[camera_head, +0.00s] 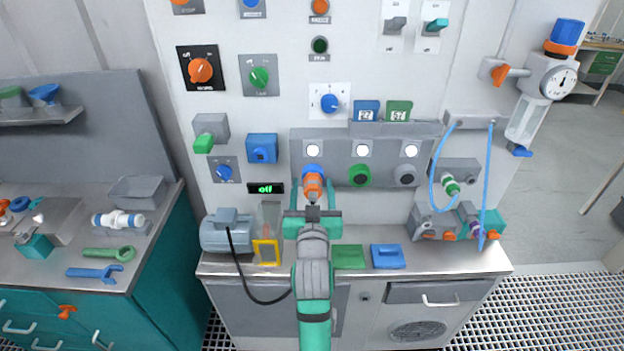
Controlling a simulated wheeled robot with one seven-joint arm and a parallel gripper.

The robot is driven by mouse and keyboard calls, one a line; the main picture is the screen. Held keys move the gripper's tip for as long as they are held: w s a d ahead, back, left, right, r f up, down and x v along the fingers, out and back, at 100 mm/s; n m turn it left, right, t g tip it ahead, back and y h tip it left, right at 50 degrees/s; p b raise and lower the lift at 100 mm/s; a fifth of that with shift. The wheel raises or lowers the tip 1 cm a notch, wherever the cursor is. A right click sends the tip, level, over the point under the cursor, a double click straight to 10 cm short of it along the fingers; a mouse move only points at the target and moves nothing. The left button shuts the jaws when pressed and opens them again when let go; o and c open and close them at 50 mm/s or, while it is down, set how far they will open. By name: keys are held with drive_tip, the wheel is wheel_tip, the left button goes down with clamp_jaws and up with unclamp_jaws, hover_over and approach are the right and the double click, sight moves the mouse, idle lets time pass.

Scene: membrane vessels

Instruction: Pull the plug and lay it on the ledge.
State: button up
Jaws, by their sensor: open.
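An orange plug (313,184) sits at the blue-ringed socket (313,170), leftmost of three on the grey wall panel. My gripper (314,192) reaches up in front of it. Its teal fingers are apart, one on each side of the plug, and I see no clear contact. How deep the plug sits is hidden by its own body and my gripper. A narrow grey ledge (365,129) runs along the panel's upper right, with blue and green tags above it.
A grey motor (226,232) with a black cable stands on the bench left of my arm; the cable passes behind my arm. A green pad (348,256) and blue tray (387,256) lie right of it. Blue hoses (487,180) hang at the right.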

drive_tip(key=shift+d, duration=0.15)
drive_tip(key=shift+a, duration=0.25)
drive_tip(key=shift+s+d, duration=0.1)
drive_tip(key=shift+d, duration=0.35)
drive_tip(key=shift+a, duration=0.55)
drive_tip(key=shift+c, duration=0.4)
